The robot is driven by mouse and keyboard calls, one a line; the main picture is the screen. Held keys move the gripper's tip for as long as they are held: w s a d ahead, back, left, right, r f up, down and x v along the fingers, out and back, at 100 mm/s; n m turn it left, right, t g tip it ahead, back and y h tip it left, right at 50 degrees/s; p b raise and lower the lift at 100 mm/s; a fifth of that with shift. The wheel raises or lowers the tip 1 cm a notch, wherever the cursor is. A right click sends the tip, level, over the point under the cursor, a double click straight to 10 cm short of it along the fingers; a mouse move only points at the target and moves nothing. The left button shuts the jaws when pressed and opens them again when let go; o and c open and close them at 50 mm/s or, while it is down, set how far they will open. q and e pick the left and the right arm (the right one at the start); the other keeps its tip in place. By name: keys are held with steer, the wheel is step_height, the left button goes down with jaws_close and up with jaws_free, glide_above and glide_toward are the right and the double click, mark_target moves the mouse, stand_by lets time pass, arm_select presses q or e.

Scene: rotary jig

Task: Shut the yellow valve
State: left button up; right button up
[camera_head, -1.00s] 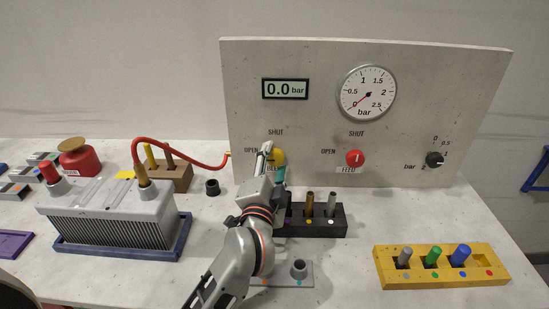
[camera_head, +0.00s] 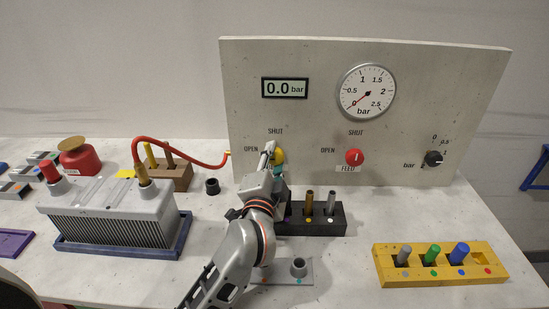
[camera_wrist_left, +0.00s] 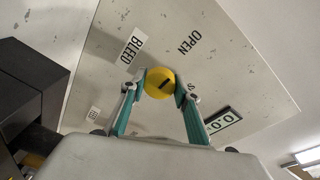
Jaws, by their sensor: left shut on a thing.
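The yellow valve (camera_head: 280,156) is a round knob on the upright panel, partly hidden by my gripper in the head view. In the left wrist view the yellow valve (camera_wrist_left: 158,78) shows a short black mark, slanted between the word OPEN and the partly hidden SHUT label. My left gripper (camera_head: 273,158) is at the knob. In the left wrist view the fingers of my left gripper (camera_wrist_left: 160,88) are shut on the knob from both sides. My right gripper is not in view.
A black block (camera_head: 330,222) with pegs stands close beside my arm.

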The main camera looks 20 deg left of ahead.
arm_select(q)
steer(key=m+p, duration=0.1)
steer(key=m, duration=0.3)
steer(key=shift+r+m+g, duration=0.1)
steer(key=shift+m+g, duration=0.3)
steer(key=shift+m+p, duration=0.55)
steer(key=shift+m, duration=0.35)
steer(key=shift+m+p, duration=0.35)
steer(key=shift+m, duration=0.45)
steer(key=m+g+y+p, duration=0.1)
steer(key=m+p, duration=0.2)
steer(key=m, duration=0.2)
steer(key=shift+m+y+p, duration=0.3)
steer(key=shift+m+p, duration=0.2)
steer(key=shift+m, duration=1)
